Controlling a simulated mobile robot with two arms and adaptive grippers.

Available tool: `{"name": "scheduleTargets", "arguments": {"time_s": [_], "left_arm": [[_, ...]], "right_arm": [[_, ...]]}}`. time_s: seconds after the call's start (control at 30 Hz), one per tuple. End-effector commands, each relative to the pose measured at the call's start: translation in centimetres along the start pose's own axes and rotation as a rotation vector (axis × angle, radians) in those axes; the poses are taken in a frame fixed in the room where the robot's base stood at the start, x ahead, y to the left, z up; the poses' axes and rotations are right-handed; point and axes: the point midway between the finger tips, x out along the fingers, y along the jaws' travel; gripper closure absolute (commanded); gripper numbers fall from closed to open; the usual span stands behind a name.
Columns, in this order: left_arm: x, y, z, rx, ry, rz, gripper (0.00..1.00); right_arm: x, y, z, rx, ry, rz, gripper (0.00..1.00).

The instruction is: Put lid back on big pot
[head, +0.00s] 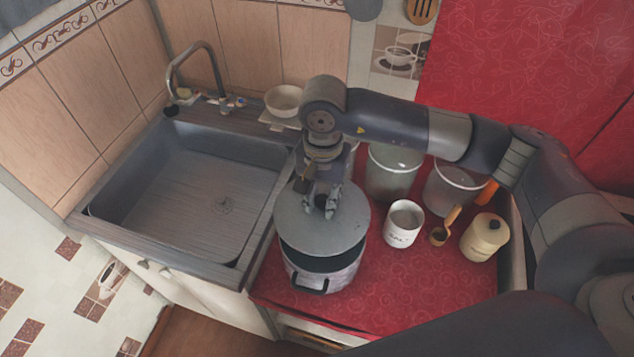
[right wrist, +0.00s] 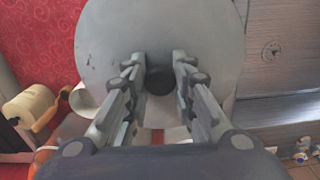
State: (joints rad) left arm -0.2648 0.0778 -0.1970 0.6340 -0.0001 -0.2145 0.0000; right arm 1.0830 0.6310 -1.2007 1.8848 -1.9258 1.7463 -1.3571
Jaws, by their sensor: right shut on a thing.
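The big pot (head: 345,279) stands on the red oilcloth just right of the sink, with a dark handle at its front. Its round grey lid (head: 345,232) is over it, set toward the back, and the dark inside shows along the front. My right gripper (head: 325,204) comes from above and is shut on the lid's knob. In the right wrist view the dark knob (right wrist: 160,80) sits between the fingers, with the lid (right wrist: 110,40) behind. Whether the lid's back edge touches the pot's rim is hidden. My left gripper is not in view.
A white salt jar (head: 403,225), a scoop (head: 440,234) and a cream canister (head: 484,237) stand right of the pot. Two grey pots (head: 392,174) (head: 452,188) are behind them. The sink (head: 200,190) on the left is empty. A white bowl (head: 284,101) stands behind it.

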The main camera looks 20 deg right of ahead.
Motion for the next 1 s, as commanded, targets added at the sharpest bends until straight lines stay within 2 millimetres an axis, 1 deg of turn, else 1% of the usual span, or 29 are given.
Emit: {"name": "scheduleTargets", "arguments": {"time_s": [0.23, 0.3, 0.37, 0.47, 0.53, 0.6, 0.7, 0.73, 0.87, 1.0], "left_arm": [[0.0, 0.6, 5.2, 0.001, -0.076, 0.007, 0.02], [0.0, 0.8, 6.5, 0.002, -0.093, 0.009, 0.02], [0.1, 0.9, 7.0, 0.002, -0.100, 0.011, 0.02], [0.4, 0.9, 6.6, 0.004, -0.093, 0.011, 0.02], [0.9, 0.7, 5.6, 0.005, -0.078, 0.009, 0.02], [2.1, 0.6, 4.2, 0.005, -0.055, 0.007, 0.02], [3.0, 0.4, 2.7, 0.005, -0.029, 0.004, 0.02], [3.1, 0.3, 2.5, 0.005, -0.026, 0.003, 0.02], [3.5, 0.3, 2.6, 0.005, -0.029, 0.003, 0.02], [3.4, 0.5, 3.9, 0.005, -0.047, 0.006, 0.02]], "right_arm": [[1.4, 0.0, 0.1, -0.001, -0.001, 0.001, 1.00], [2.0, 0.0, 0.1, -0.001, -0.001, 0.001, 1.00], [2.6, 0.0, 0.1, -0.001, -0.002, 0.000, 1.00], [3.6, 0.0, 0.1, 0.000, -0.001, 0.001, 1.00], [4.4, 0.1, 0.1, -0.001, -0.001, 0.001, 1.00], [5.2, 0.0, 0.0, -0.002, 0.000, 0.000, 1.00], [5.9, 0.0, 0.0, -0.002, 0.001, -0.001, 1.00], [6.0, 0.0, 0.0, -0.002, 0.001, -0.001, 1.00], [6.3, 0.0, 0.0, -0.002, 0.001, -0.001, 1.00], [6.2, 0.0, 0.0, -0.002, 0.001, -0.001, 1.00]]}}
